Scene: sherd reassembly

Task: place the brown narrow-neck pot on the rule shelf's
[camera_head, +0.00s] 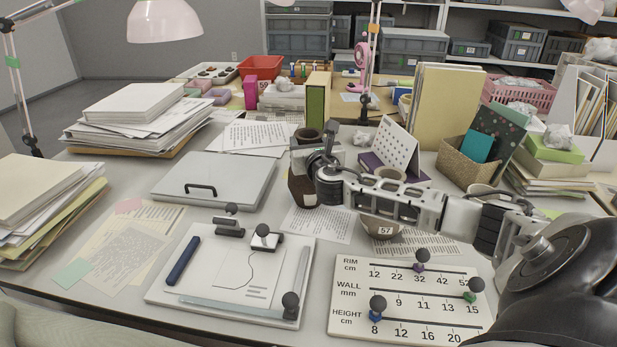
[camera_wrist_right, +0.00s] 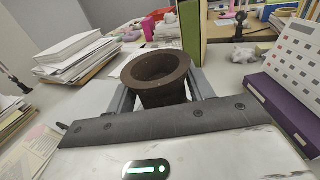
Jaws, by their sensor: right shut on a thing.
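The brown narrow-neck pot (camera_head: 302,191) stands upright near the middle of the desk in the head view, partly hidden by my right gripper (camera_head: 308,157). In the right wrist view its flared round rim and open mouth (camera_wrist_right: 157,70) show between the two grey fingers, which are shut on its neck. I cannot tell whether its base touches the desk. The white rule board (camera_head: 345,324) lies at the front right, with RIM, WALL and HEIGHT scales and dark-knobbed sliders. No thing is clearly recognisable as a rule shelf. My left gripper is not in view.
A bowl labelled 57 (camera_head: 382,230) sits under my right forearm. A closed grey case (camera_head: 240,171) lies left of the pot. A drawing board (camera_head: 300,262) lies in front. A purple-based calendar (camera_head: 398,146) and a woven box (camera_head: 453,170) stand right and behind.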

